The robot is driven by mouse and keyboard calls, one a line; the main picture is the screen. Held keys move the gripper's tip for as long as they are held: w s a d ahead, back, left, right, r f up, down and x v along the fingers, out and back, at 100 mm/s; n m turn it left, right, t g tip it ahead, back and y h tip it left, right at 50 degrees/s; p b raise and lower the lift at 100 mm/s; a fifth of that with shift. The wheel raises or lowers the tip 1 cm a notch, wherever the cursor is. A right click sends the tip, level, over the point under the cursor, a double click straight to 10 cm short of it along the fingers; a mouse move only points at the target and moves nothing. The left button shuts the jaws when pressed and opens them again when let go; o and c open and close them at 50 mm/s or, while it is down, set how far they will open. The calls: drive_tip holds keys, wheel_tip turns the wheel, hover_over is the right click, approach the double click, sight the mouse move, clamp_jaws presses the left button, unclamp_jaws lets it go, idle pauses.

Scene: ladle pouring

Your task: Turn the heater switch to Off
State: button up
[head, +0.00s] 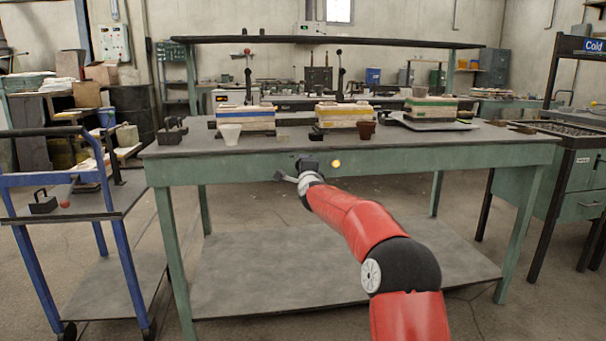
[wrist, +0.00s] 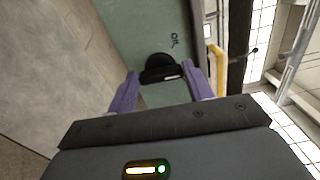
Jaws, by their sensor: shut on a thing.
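The heater switch is a black round knob (wrist: 158,66) on the green panel of the table. A pale mark shows on its near edge. An "Off" label (wrist: 174,41) is printed on the panel beyond the knob, slightly right, in the wrist view. My gripper (wrist: 161,78) has its two purple fingers on either side of the knob and is shut on it. In the head view my gripper (head: 306,174) is at the table's green front apron (head: 440,160); my arm reaches in from the lower right. An orange light (head: 336,163) glows on the apron just right of my gripper.
The tabletop (head: 190,143) holds a white cup (head: 229,134), a brown cup (head: 366,131) and several box-like moulds. A blue cart (head: 85,210) stands at left. A green bench with a "Cold" sign (head: 594,46) stands at right. The space before the apron is open.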

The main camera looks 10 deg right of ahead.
drive_tip(key=shift+f+n+b, duration=0.2)
drive_tip(key=shift+n+b, duration=0.3)
drive_tip(key=shift+n, duration=1.95)
drive_tip(key=shift+f+n+b, duration=0.15)
drive_tip(key=shift+n+b, duration=0.35)
drive_tip(key=shift+n, duration=1.95)
drive_tip(key=o, duration=1)
drive_tip(key=shift+r, duration=0.1)
drive_tip(key=s+b, duration=0.2)
drive_tip(key=s, duration=0.5)
drive_tip(key=shift+s, duration=0.4)
